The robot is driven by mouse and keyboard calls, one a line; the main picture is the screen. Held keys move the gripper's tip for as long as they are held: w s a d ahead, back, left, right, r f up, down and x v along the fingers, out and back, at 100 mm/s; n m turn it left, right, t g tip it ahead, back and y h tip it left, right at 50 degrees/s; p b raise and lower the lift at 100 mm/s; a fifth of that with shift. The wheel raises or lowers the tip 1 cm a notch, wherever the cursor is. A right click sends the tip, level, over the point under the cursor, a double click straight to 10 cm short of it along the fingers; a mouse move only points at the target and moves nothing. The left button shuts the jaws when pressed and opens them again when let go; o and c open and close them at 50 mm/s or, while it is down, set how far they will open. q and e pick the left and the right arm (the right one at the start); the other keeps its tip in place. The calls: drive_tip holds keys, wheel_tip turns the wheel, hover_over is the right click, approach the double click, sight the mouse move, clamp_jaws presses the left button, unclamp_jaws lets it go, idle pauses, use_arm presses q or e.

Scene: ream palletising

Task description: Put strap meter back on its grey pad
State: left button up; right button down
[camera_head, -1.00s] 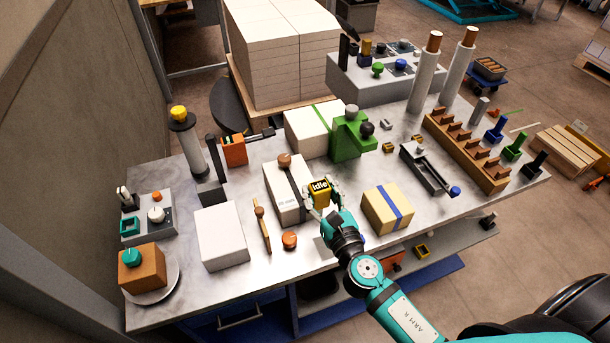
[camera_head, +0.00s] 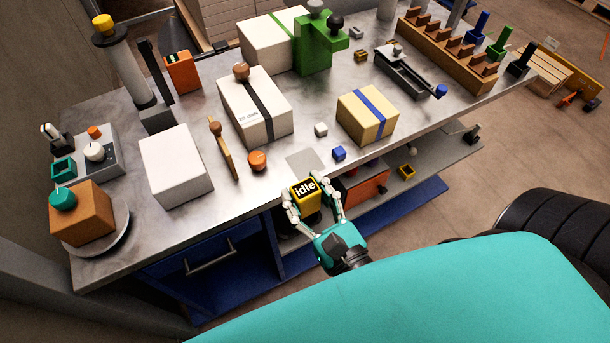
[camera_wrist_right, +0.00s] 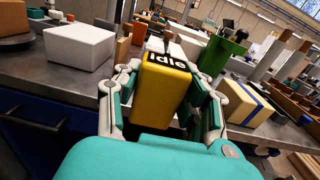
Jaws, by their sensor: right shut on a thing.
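The strap meter is a yellow block with a black display reading "idle" (camera_head: 305,197); it also shows large in the right wrist view (camera_wrist_right: 160,88). My right gripper (camera_head: 314,202) is shut on it, with a finger on each side. It holds the meter in front of the table's front edge in the head view. The grey pad (camera_head: 304,162) is a flat, slightly darker square on the table near that edge, just beyond the meter. Its visible part is bare. My left gripper is not in view.
An orange knob (camera_head: 257,161), a small white cube (camera_head: 321,130) and a small blue cube (camera_head: 339,153) stand around the pad. A tan blue-strapped ream (camera_head: 368,115) is to the right, a black-strapped ream (camera_head: 255,108) behind left. A lower shelf (camera_head: 405,190) juts out below.

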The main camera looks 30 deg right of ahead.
drive_tip(key=shift+s+a+f+b, duration=0.1)
drive_tip(key=shift+s+f+b, duration=0.45)
drive_tip(key=shift+s, duration=0.3)
drive_tip(key=shift+w+r, duration=0.1)
drive_tip(key=w+d+p, duration=0.1)
drive_tip(key=w+d, duration=0.1)
drive_tip(key=w, duration=0.2)
drive_tip(key=w+d+f+p, duration=0.1)
drive_tip(key=w+d, duration=0.1)
drive_tip(key=w, duration=0.3)
drive_tip(key=w+d+p, duration=0.1)
drive_tip(key=w+d, duration=0.1)
drive_tip(key=w, duration=0.3)
drive_tip(key=shift+d+f+p, duration=0.2)
drive_tip(key=shift+d+p, duration=0.05)
drive_tip(key=shift+p, duration=0.05)
use_arm(q)
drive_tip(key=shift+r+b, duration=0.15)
drive_tip(key=shift+b, duration=0.4)
use_arm(e)
drive_tip(key=shift+f, duration=1.8)
drive_tip(key=shift+f, duration=0.15)
drive_tip(key=c, duration=0.7)
unclamp_jaws()
drive_tip(key=shift+c, duration=0.2)
